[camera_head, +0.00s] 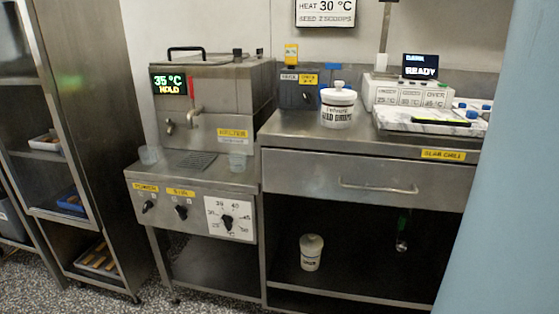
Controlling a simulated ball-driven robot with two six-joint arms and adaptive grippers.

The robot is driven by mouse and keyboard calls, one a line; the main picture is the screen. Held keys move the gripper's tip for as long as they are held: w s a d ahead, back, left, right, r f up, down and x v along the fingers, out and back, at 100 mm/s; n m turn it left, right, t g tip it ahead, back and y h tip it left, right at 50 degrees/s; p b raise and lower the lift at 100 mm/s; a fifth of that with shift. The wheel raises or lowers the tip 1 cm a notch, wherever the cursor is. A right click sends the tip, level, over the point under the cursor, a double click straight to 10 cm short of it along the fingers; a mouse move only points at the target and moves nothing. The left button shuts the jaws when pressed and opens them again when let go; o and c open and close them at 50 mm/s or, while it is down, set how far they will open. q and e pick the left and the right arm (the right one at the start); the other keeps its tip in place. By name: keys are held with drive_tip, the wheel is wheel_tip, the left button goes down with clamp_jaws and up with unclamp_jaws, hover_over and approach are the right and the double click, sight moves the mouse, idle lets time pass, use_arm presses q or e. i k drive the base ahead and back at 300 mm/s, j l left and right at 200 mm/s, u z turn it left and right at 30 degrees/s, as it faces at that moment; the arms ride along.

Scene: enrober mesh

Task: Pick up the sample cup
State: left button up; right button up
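Two small clear cups stand on the steel ledge (195,178) of the melter. One clear cup (149,155) is at the ledge's left end, below and left of the tap. The other clear cup (238,163) is at the right, beside the drip grate (197,161). Neither carries a label that I can read, so I cannot tell which is the sample cup. Both look upright. Neither of my grippers is in view.
The melter (222,105) reads 35 °C HOLD. A steel counter (290,125) to its right bears a white lidded seed jar (338,105). A steel rack (105,100) stands left. A pale blue surface (515,180) blocks the right side. The speckled floor shows at lower left.

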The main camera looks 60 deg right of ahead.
sight(238, 160)
drive_tip(key=z, duration=1.55)
